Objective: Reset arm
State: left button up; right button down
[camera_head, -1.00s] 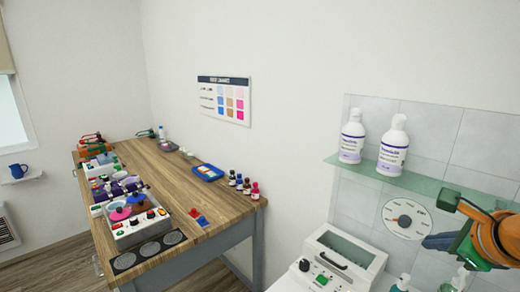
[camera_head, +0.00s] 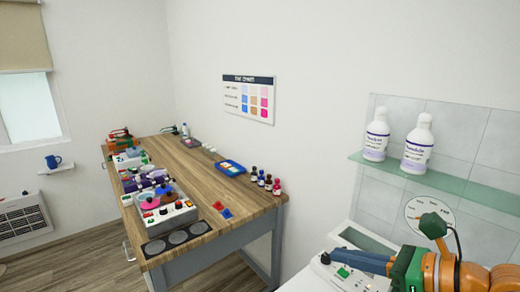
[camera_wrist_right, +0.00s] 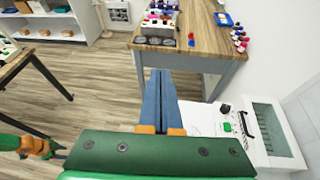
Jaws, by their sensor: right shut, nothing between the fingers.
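My right gripper (camera_head: 336,256) reaches in from the right edge in the head view, with blue fingers, a green body and orange joints. Its fingers lie together, pointing left over the white box-shaped device below the glass shelf. The right wrist view also shows the blue fingers (camera_wrist_right: 160,76), shut side by side with nothing between them. There they point towards the wooden workbench (camera_wrist_right: 205,58). In the head view the bench (camera_head: 225,205) stands apart from the gripper. My left gripper does not show in the head view.
The white device (camera_wrist_right: 262,135) has a dark handle and stands close to the gripper. A glass shelf (camera_head: 455,184) with two white bottles hangs above. Bottles and pots crowd the bench. Open floor (camera_wrist_right: 85,85) lies left of it. A wall chart (camera_head: 249,98) hangs behind.

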jog(key=s+a+r+m+t+y, duration=0.1)
jog(key=a+r+m+t+y, duration=0.35)
jog(key=r+m+y, duration=0.2)
jog(key=w+d+f+m+t+h, duration=0.1)
jog(key=d+f+m+h, duration=0.65)
jog(key=m, duration=0.75)
jog(key=w+d+f+m+t+h, duration=0.15)
jog(key=d+f+m+h, duration=0.35)
jog(key=f+m+h, duration=0.65)
jog(key=s+f+m+g, duration=0.6)
jog(key=s+f+m, duration=0.1)
jog(key=s+f, duration=0.15)
jog(key=s+a+f+m+g+y, duration=0.3)
jog(key=s+a+f+g, duration=0.4)
jog(key=s+f, duration=0.45)
jog(key=s+f+g+b, duration=0.1)
jog(key=s+f+b, duration=0.15)
jog(key=f, duration=0.85)
jog(key=s+f+g+b, duration=0.15)
jog(key=f+b, duration=0.25)
jog(key=f, duration=0.7)
jog(key=s+d+f+n+b, duration=0.1)
jog(key=s+d+f+b, duration=0.1)
jog(key=s+f, duration=0.9)
jog(key=shift+d+f+b, duration=0.15)
jog(key=shift+f+b, duration=0.45)
jog(key=shift+b, duration=0.15)
